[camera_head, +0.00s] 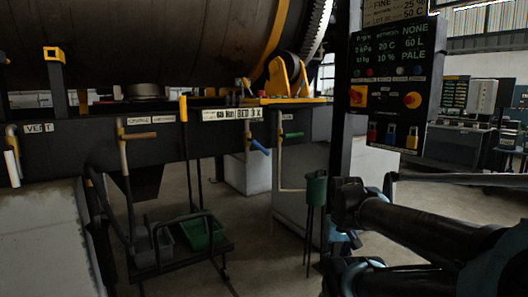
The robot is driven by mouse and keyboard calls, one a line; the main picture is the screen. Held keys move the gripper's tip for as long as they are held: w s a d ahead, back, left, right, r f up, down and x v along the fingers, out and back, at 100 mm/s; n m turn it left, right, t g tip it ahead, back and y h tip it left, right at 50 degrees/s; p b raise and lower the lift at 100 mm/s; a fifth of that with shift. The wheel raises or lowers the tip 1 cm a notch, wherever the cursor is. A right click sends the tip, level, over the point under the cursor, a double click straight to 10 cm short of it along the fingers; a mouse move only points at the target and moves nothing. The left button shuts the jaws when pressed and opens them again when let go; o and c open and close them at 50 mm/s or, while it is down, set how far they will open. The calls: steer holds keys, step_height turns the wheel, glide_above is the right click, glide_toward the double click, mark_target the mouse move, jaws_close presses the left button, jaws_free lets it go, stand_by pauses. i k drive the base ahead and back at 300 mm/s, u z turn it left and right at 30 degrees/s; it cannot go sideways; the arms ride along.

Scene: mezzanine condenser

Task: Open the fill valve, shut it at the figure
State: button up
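Several pipe valves hang along the dark beam below the big drum. One has a brown handle (138,135) under a plate I cannot read surely. One has a blue handle (260,146), below the "BED 3" plate (233,114). One has a green handle (293,134). A white handle (12,168) is at the far left by the "VENT" plate (38,128). I cannot read which valve is the fill valve. The display panel (393,85) shows "20 C", "60 L" and "10 %". My dark folded arm is at lower right, apart from the handles; its fingers cannot be made out.
A green bin (202,232) and a grey bin (152,245) sit on a low rack under the beam. A green container (316,190) on thin legs stands left of my arm. Pale blocks (45,235) stand at left and behind. Floor shows between them.

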mark_target(252, 140)
steer(key=i, duration=0.9)
